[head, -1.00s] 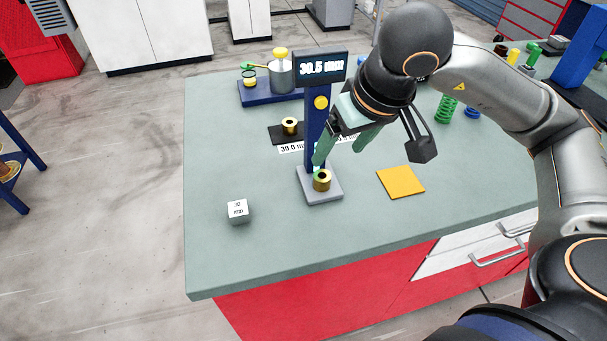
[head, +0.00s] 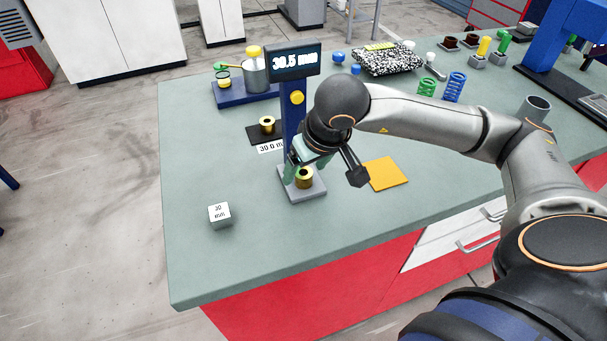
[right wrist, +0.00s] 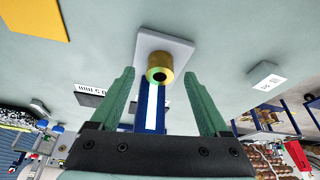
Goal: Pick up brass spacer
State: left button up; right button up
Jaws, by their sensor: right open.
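A brass spacer (head: 304,177) stands upright on the grey base plate (head: 310,193) of the blue height gauge (head: 292,115), whose display (head: 294,61) reads 30.5 mm. My right gripper (head: 302,172) is at the spacer in the head view, with its green fingers partly hidden by the wrist. In the right wrist view the right gripper (right wrist: 163,90) is open, and the spacer (right wrist: 159,68) lies ahead between the lines of the two fingers, apart from both. A second brass ring (head: 267,125) sits on a black pad behind. My left gripper is not in view.
A white 30 mm cube (head: 219,215) stands front left. A yellow-orange square (head: 384,174) lies right of the gauge. A blue tray (head: 229,97) with a can is at the back left. Springs (head: 456,87) stand further right. The front of the table is clear.

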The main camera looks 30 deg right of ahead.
jog(key=shift+x, duration=0.75)
jog(key=shift+c, duration=0.3)
grip_shut()
jog(key=shift+r, duration=0.1)
